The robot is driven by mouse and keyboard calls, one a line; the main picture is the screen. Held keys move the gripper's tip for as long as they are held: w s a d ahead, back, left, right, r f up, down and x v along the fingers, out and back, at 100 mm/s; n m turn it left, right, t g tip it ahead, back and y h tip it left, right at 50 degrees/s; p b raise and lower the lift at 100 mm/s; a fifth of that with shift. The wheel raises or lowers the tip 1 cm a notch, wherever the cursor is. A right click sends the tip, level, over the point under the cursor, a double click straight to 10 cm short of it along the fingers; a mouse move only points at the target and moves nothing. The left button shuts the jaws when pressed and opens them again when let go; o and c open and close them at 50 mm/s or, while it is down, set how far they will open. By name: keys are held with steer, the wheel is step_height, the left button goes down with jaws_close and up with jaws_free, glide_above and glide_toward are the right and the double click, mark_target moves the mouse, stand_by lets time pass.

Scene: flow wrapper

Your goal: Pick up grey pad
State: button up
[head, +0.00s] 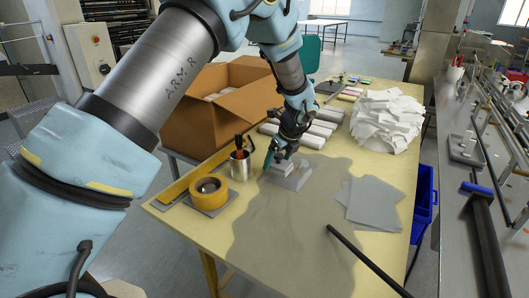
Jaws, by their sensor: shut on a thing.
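My gripper (281,156) points down over the middle of the yellow table, with a teal finger on its left side. It is shut on a small pale grey pad (291,165), which is partly hidden by the fingers. The pad is at the top of a small pale stack over a flat grey square plate (286,181). I cannot tell whether the pad is touching what lies under it.
A metal cup with tools (240,165) and a yellow tape roll (209,190) stand left. An open cardboard box (215,110) and white rolls (305,138) lie behind. White scraps (387,118), grey sheets (369,202) and a dark rod (368,262) are right. The table's front is clear.

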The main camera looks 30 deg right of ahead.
steer(key=s, duration=0.6)
steer(key=s+d, duration=0.1)
steer(key=s, duration=0.6)
steer(key=s+d+b, duration=0.1)
steer(key=s, duration=0.6)
steer(key=shift+d, duration=0.1)
steer(key=shift+w, duration=0.2)
